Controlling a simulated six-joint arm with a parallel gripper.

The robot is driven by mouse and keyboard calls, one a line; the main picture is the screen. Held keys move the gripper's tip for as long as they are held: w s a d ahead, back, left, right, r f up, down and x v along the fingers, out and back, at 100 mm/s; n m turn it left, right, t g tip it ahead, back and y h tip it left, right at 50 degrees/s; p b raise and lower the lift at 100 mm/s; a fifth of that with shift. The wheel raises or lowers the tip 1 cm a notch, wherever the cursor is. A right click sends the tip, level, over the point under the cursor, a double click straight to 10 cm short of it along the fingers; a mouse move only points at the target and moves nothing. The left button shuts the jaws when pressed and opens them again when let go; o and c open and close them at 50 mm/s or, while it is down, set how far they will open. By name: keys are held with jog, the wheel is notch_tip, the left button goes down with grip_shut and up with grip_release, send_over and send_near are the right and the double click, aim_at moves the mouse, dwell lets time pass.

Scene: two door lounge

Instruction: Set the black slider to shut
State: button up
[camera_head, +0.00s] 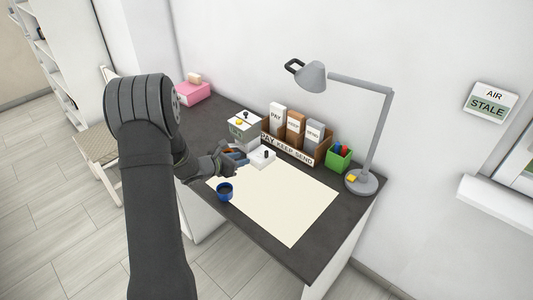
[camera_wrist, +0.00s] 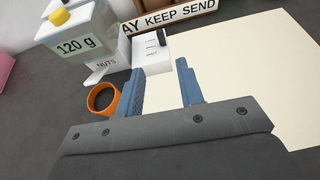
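The black slider (camera_head: 265,154) is a small dark knob on a white box (camera_head: 259,161) lying on the desk. In the wrist view the knob (camera_wrist: 161,37) stands at the far right end of the box (camera_wrist: 148,54), beside small printed marks too small to read. My gripper (camera_head: 238,157) is at the left of the box. In the wrist view its two blue fingers (camera_wrist: 160,69) are apart with nothing held between them. The box's near part shows beyond and between the fingertips; the knob is farther away, clear of both fingers.
An orange cup (camera_wrist: 103,98) stands close by the left finger. A scale reading 120 g (camera_wrist: 77,44) and a NUTS label (camera_wrist: 106,64) are behind it.

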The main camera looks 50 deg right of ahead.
aim_at(265, 153)
jog(key=x, duration=1.5)
jog(key=shift+d+f, duration=0.15)
jog(key=shift+d, duration=0.05)
grip_shut()
